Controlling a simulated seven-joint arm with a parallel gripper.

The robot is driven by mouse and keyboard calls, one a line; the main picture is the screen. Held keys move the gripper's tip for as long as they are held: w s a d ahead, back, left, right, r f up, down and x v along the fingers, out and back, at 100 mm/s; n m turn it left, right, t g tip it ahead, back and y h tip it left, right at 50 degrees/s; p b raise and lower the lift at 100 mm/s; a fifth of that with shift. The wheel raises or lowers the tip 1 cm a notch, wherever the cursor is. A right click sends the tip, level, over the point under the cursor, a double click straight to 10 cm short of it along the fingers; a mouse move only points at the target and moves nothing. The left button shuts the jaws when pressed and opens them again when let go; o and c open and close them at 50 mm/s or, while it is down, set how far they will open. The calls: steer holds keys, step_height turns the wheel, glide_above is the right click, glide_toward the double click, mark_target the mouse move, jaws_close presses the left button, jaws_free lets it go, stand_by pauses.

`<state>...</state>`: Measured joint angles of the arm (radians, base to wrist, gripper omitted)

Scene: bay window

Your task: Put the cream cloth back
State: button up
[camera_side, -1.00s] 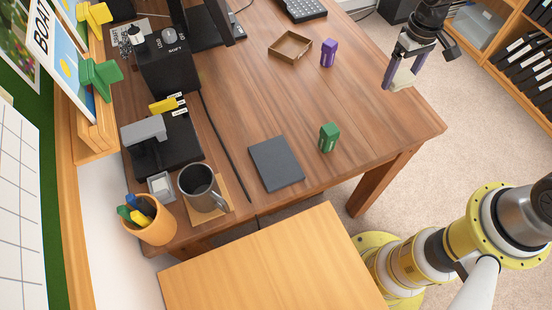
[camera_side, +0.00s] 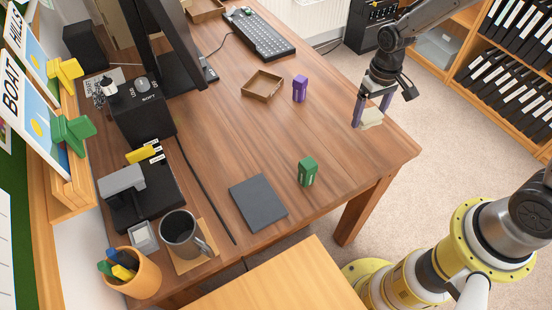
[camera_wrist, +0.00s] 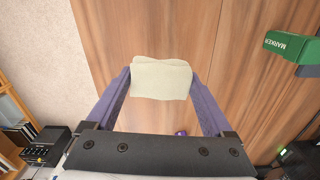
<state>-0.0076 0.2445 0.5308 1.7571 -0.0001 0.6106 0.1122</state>
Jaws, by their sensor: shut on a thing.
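The cream cloth (camera_side: 371,118) is a small pale folded piece between my gripper's fingertips, near the desk's right edge in the side view. In the wrist view the cloth (camera_wrist: 161,78) spans the gap between the two purple fingers, which meet its left and right edges. My gripper (camera_side: 372,112) is shut on it and points down; it also shows in the wrist view (camera_wrist: 160,84). I cannot tell whether the cloth touches the desk or hangs just above it.
On the wooden desk (camera_side: 340,135) stand a green block (camera_side: 307,172), a purple block (camera_side: 300,88), an open brown tray (camera_side: 262,86) and a dark flat pad (camera_side: 258,202). A mug (camera_side: 182,235) and pen pot (camera_side: 136,275) are at front left. Desk between gripper and pad is mostly clear.

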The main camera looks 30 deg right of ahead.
steer(key=s+a+r+n, duration=0.1)
steer(key=a+r, duration=0.2)
steer(key=a, duration=0.3)
steer(key=s+a+r, duration=0.1)
steer(key=a+r, duration=0.2)
steer(key=a, duration=0.2)
glide_above(291, 137)
steer(key=s, duration=0.1)
step_height(291, 137, down, 9)
steer(key=shift+s+d+r, duration=0.1)
steer(key=shift+d, duration=0.05)
steer(key=shift+w+f, duration=0.45)
steer(key=shift+f, duration=0.2)
steer(key=shift+w+a+f, duration=0.2)
steer(key=shift+f, duration=1.45)
